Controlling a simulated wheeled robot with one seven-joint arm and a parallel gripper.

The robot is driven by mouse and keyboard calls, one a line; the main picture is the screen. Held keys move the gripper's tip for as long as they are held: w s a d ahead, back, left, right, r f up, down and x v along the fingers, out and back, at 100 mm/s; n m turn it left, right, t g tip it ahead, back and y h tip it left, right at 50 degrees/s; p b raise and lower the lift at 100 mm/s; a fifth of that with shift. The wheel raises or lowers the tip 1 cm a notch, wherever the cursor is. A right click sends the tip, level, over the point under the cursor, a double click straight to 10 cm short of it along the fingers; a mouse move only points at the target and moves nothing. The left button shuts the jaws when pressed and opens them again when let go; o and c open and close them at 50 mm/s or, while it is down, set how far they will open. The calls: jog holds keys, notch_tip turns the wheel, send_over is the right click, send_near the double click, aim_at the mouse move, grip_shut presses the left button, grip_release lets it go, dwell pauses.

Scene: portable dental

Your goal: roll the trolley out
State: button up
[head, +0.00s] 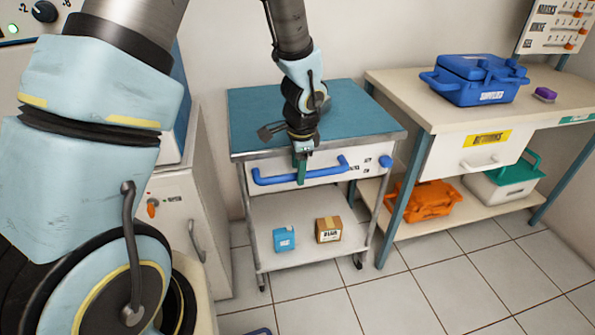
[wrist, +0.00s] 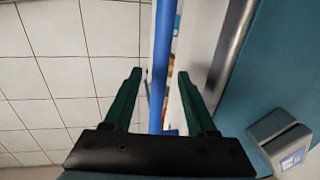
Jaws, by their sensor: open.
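The trolley (head: 250,105) has a teal top, a white drawer front and a lower shelf, and stands against the back wall. Its blue bar handle (head: 275,179) runs along the front and also shows in the wrist view (wrist: 163,50). My gripper (head: 301,172) points down at the middle of the handle. In the wrist view its two dark green fingers (wrist: 159,76) are apart, one on each side of the blue bar. A gap shows between the bar and each finger. The fingers partly hide the handle's middle in the head view.
A blue box (head: 284,238) and a cardboard box (head: 328,229) sit on the trolley's lower shelf. A bench (head: 430,107) with a blue case (head: 478,80) stands close on the right. A white cabinet (head: 176,215) is on the left.

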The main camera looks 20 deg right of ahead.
jog(key=shift+w+f, duration=0.1)
jog(key=shift+f, duration=0.4)
grip_shut()
dwell(1.2)
